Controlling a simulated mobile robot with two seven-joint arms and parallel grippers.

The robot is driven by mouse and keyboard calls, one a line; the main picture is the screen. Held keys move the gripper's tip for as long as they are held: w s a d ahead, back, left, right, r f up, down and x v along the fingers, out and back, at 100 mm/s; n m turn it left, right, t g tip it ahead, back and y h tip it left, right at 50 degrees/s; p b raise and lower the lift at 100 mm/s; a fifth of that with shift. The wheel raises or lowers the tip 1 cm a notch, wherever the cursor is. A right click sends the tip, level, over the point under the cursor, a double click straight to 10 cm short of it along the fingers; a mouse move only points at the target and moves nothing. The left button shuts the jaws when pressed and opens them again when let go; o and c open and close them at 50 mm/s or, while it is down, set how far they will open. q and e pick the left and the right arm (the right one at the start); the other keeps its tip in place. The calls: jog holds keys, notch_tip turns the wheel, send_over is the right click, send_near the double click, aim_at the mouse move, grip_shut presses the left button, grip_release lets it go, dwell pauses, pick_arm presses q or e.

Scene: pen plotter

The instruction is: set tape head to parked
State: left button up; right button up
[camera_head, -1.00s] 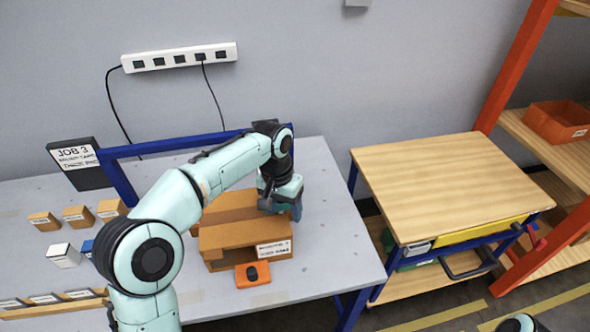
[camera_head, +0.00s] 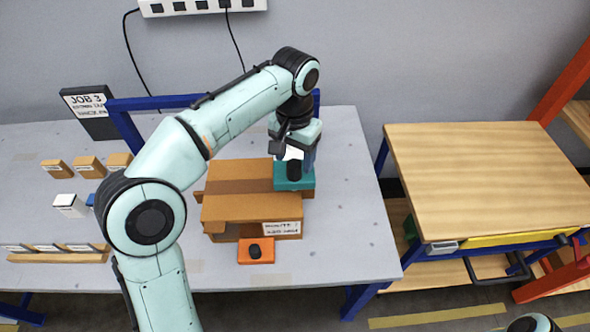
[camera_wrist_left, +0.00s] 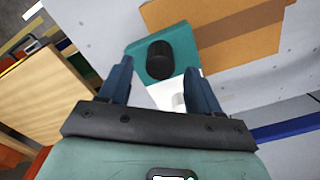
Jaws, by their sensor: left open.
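A teal block with a round black knob (camera_head: 294,180), which looks like the tape head, sits at the right end of the brown cardboard carton (camera_head: 235,207). In the left wrist view the teal block (camera_wrist_left: 140,68) and its black knob lie just beyond my fingers. My left gripper (camera_wrist_left: 157,80) is open, with its two blue fingers apart and nothing between them. In the head view it hangs above the teal block, partly hidden by my wrist. My right gripper is not in view.
An orange block with a black knob (camera_head: 256,251) sits in front of the carton. A blue frame (camera_head: 125,130) and a job sign (camera_head: 90,112) stand behind. Small boxes (camera_head: 88,167) stand at left. A wooden-topped cart (camera_head: 485,180) is at right.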

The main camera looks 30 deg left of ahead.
aim_at(295, 163)
pick_arm(q)
jog(key=shift+f+b, duration=0.35)
jog(key=shift+f, duration=1.55)
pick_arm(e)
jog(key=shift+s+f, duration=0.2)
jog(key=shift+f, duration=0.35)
